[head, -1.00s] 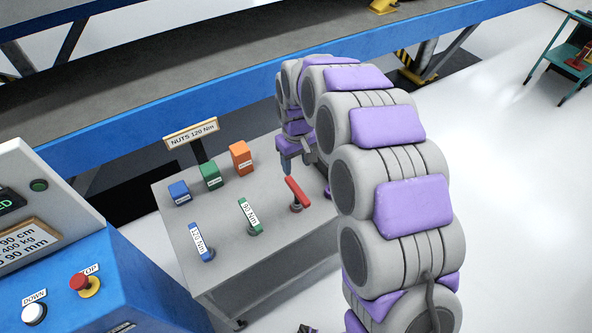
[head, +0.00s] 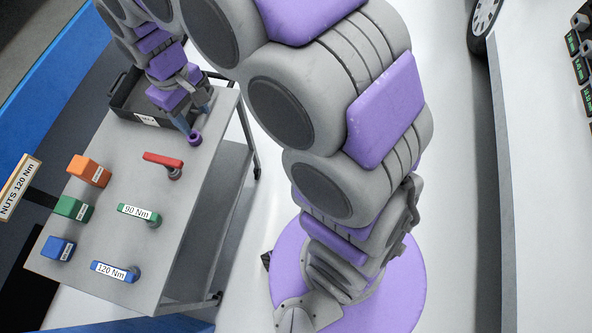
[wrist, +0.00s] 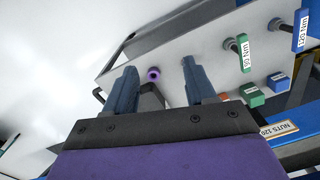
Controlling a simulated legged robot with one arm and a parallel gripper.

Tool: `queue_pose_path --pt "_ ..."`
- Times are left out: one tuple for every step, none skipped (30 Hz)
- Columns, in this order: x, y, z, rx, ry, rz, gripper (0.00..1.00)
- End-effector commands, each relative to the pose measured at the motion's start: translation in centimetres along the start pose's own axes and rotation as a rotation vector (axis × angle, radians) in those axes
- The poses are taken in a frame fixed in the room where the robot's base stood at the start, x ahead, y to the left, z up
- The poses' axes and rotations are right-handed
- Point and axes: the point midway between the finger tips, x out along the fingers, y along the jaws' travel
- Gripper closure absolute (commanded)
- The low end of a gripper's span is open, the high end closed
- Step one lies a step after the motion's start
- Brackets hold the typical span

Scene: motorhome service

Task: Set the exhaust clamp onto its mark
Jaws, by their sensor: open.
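A small purple ring-shaped piece (head: 194,137) stands on the grey cart top near its right edge. I cannot tell for certain whether it is the exhaust clamp, and no clear mark shows. My gripper (head: 195,112) points down at the cart, its two blue-grey fingers apart, with the ring just by the fingertips. In the wrist view the ring (wrist: 153,74) appears between the open fingers, a little beyond their tips. Nothing is seen held.
The cart (head: 185,215) carries a red-handled tool (head: 163,160), a green 90 Nm tool (head: 139,212), a blue 120 Nm tool (head: 115,270), and orange, green and blue blocks. A dark tray (head: 125,100) sits behind my gripper. White floor is open to the right.

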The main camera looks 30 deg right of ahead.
Motion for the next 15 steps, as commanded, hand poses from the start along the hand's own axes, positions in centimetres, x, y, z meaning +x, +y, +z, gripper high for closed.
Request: queue_pose_path --pt "-0.8 0.7 2.2 0.039 -0.001 0.000 0.45" --pt "-1.1 1.0 3.4 0.062 -0.006 -0.001 0.45" --pt "-1.4 1.2 5.1 0.090 -0.013 -0.002 0.45" --pt "-1.6 1.4 6.4 0.113 -0.017 -0.004 0.45" --pt "-1.8 1.6 7.6 0.136 -0.021 -0.005 0.45" --pt "-2.1 1.8 9.3 0.168 -0.025 -0.007 0.45" --pt "-2.1 1.9 10.6 0.190 -0.032 -0.009 0.45" --pt "-2.2 2.0 11.9 0.214 -0.035 -0.010 0.45" --pt "-2.4 2.0 13.6 0.246 -0.038 -0.010 0.45" --pt "-2.4 2.0 14.9 0.270 -0.045 -0.012 0.45" --pt "-2.4 2.0 16.2 0.294 -0.049 -0.013 0.45" --pt "-2.4 1.9 17.8 0.326 -0.052 -0.013 0.45" --pt "-2.3 1.8 19.0 0.351 -0.057 -0.015 0.45" --pt "-2.2 1.7 20.3 0.377 -0.062 -0.017 0.45" --pt "-2.1 1.5 21.8 0.408 -0.066 -0.019 0.45"
